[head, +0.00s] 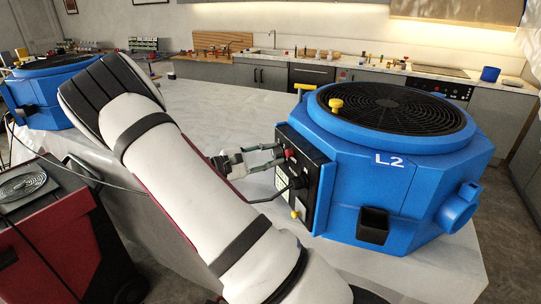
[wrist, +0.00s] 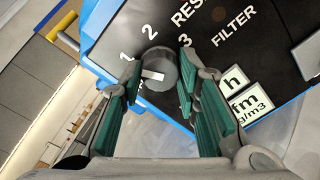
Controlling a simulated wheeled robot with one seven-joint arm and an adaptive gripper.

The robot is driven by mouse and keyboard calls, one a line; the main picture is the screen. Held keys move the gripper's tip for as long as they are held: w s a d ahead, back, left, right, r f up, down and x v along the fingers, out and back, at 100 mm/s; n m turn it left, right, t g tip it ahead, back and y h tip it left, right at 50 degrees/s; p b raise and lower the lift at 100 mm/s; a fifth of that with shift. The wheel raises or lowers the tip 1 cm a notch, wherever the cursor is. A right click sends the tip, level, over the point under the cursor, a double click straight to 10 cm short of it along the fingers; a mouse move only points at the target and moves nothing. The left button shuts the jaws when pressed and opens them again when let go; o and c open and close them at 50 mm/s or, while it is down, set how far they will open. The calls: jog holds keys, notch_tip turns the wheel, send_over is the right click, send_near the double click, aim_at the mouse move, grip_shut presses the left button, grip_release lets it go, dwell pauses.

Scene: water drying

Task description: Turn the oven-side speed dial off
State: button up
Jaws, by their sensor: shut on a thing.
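The blue drying machine marked L2 (head: 385,185) stands on the white counter, with a black control panel (head: 318,172) on its left side. In the wrist view, a dark round speed dial (wrist: 160,62) with a white pointer bar sits on the panel (wrist: 215,75). The labels 1, 2 and 3 are around it. The bar lies at the dial's lower left; the label there is partly hidden by a finger. My gripper (wrist: 160,78) has its green-padded fingers on either side of the dial, shut on it. In the head view my gripper (head: 278,153) reaches the panel from the left.
A second blue machine (head: 50,92) stands at the far left of the counter (head: 215,100). A red and black unit (head: 60,235) is on the floor at left. Kitchen cabinets with a stove (head: 440,72) line the back wall. A cable runs near the panel.

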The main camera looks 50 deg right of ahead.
jog(key=n, duration=0.6)
jog(key=shift+f+n, duration=0.1)
jog(key=shift+n, duration=0.2)
jog(key=n, duration=0.5)
jog(key=shift+s+a+n, duration=0.1)
jog(key=shift+n, duration=0.3)
jog(key=o, duration=1.2)
jog(key=shift+c, duration=0.2)
jog(key=v, duration=1.2)
